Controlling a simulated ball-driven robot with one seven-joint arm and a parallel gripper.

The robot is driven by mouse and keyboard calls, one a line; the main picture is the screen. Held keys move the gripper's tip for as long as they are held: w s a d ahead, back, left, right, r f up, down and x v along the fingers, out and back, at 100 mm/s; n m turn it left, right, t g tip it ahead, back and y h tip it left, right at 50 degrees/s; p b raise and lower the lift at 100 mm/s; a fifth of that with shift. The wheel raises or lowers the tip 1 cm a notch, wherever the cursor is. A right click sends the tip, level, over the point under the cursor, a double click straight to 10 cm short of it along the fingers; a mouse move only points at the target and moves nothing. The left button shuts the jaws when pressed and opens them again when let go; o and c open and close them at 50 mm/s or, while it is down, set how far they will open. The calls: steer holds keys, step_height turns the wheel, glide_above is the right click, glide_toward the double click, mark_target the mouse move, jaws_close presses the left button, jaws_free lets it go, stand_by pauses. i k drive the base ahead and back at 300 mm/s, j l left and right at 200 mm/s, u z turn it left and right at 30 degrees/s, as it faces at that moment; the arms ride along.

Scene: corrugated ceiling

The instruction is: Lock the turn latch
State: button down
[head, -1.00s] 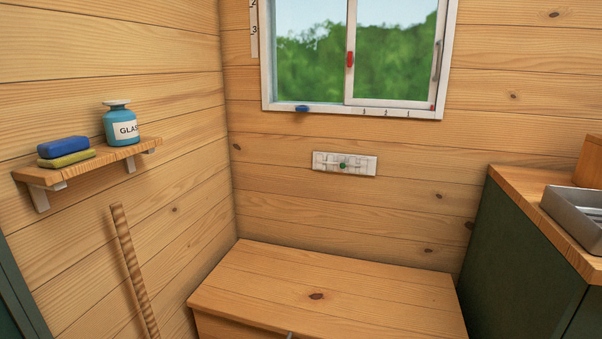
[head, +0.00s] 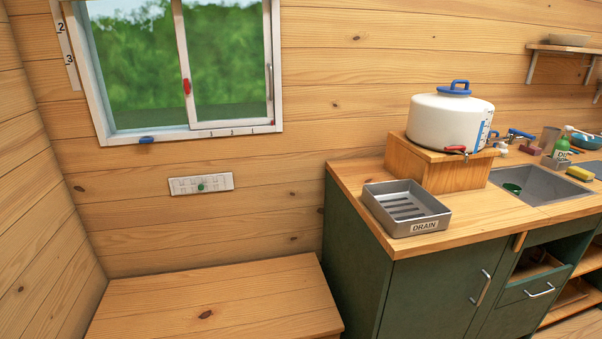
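A sliding window (head: 106,100) with a white frame is in the wall at the upper left. A small red piece (head: 187,87) stands upright on its middle bar. A small blue piece (head: 147,140) sits on the lower frame toward the left. I cannot tell for sure which of these is the turn latch, or whether it is locked. A white wall plate (head: 219,181) with a green knob (head: 200,187) is below the window. My gripper is not in view.
A wooden bench (head: 215,303) stands below the window. A green counter (head: 350,225) is at the right, with a metal drain tray (head: 407,222), a white water tank (head: 447,120) on a wooden box, and a sink (head: 540,185). The bench top is clear.

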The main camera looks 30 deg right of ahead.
mark_target(519, 240)
steer(key=l+z, duration=0.1)
steer(key=z, duration=0.3)
steer(key=i+z, duration=0.1)
steer(key=z, duration=0.3)
steer(key=l+z, duration=0.1)
steer(key=z, duration=0.25)
steer(key=i+z, duration=0.15)
steer(key=z, duration=0.25)
